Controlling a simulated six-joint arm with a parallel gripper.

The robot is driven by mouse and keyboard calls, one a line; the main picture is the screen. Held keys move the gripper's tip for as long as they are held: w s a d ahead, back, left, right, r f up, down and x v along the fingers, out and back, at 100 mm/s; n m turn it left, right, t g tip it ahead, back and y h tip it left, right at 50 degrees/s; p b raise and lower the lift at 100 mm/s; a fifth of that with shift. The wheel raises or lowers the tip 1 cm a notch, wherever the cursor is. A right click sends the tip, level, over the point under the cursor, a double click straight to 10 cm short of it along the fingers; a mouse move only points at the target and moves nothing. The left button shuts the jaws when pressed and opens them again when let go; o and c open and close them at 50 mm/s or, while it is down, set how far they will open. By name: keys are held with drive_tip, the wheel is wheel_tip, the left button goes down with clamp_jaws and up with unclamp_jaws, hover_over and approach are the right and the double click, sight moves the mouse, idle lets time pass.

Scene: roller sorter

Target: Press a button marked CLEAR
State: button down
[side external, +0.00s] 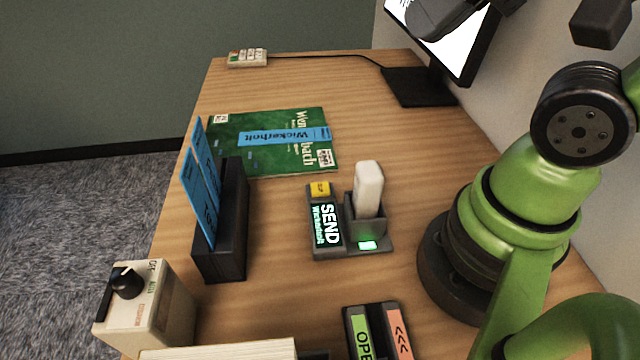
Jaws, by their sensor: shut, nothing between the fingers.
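No button can be read as CLEAR from here. A small keypad (247,57) with white, red and green keys lies at the far left of the desk; its key markings are too small to read. My gripper (425,25) shows partly at the top edge as a dark shape in front of the monitor. It is shut and empty, high above the desk and away from keypad and console.
A white handheld device (368,188) stands in the console's holder. Blue cards stand in a black rack (233,230); a green packet (230,135) lies behind. A knob box (150,305), OPE-labelled panel (375,330) and monitor (470,60) surround it. A cable runs from the keypad towards the monitor.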

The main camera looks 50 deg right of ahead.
wheel_tip(320, 180, down, 3)
drive_tip(key=w+a+m+g+y, duration=0.2)
drive_tip(key=w+m, duration=0.1)
drive_tip(key=m, duration=0.3)
drive_tip(key=m+t+y, duration=0.1)
drive_tip(key=m+y, duration=0.2)
drive_tip(key=m, duration=2.1)
hover_over(321, 185)
wheel_tip(321, 185, down, 14)
drive_tip(key=shift+f, duration=0.15)
drive_tip(key=shift+f, duration=4.35)
drive_tip(key=shift+f, duration=0.45)
